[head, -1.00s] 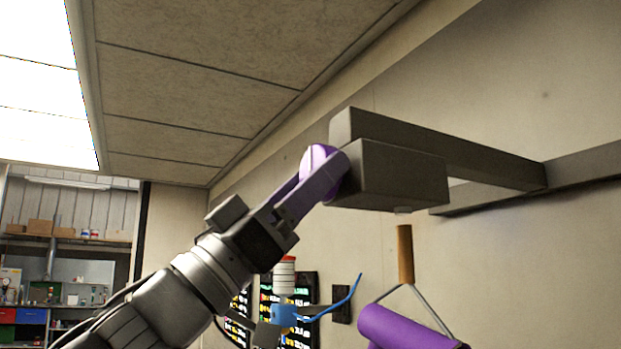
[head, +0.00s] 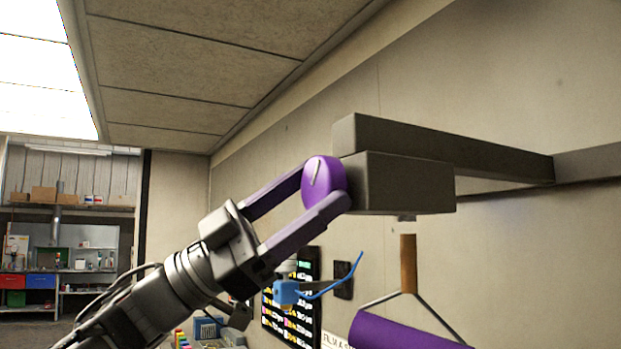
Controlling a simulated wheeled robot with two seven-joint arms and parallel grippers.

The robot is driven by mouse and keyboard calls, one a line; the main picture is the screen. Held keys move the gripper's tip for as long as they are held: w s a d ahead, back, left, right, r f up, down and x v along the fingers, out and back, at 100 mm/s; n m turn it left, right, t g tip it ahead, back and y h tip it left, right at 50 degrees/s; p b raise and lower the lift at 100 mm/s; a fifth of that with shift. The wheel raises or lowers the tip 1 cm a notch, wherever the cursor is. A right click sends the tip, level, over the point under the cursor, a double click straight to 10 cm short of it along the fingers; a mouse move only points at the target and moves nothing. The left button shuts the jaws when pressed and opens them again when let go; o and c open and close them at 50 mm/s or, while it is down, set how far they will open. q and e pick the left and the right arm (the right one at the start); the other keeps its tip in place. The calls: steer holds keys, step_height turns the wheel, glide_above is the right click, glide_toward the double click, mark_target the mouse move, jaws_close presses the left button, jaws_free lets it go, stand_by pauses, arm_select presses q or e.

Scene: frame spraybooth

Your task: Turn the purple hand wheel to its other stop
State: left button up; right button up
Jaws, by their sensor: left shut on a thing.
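The purple hand wheel (head: 318,179) sits on the near left end of a grey box (head: 403,184) on a bracket. A pale line on its face stands nearly upright, leaning slightly right. My left gripper (head: 323,188) comes from the lower left. Its two fingers lie on opposite sides of the wheel, one at the upper left and one at the lower right, shut on its rim. The lower finger hides part of the rim. My right gripper is not in view.
A grey beam (head: 450,147) runs behind the box to the wall. Below hang a wooden handle (head: 408,262) with a wire frame and a purple roll (head: 400,332). A blue fitting (head: 286,292) and a dark board (head: 303,310) are low, near my left arm.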

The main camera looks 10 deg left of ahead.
arm_select(q)
steer(key=shift+m, duration=0.4)
steer(key=o, duration=1.3)
steer(key=shift+o, duration=0.2)
steer(key=shift+a+f, duration=0.35)
steer(key=b+v, duration=0.3)
steer(key=v, duration=0.3)
steer(key=shift+a, duration=0.45)
steer(key=shift+f, duration=0.15)
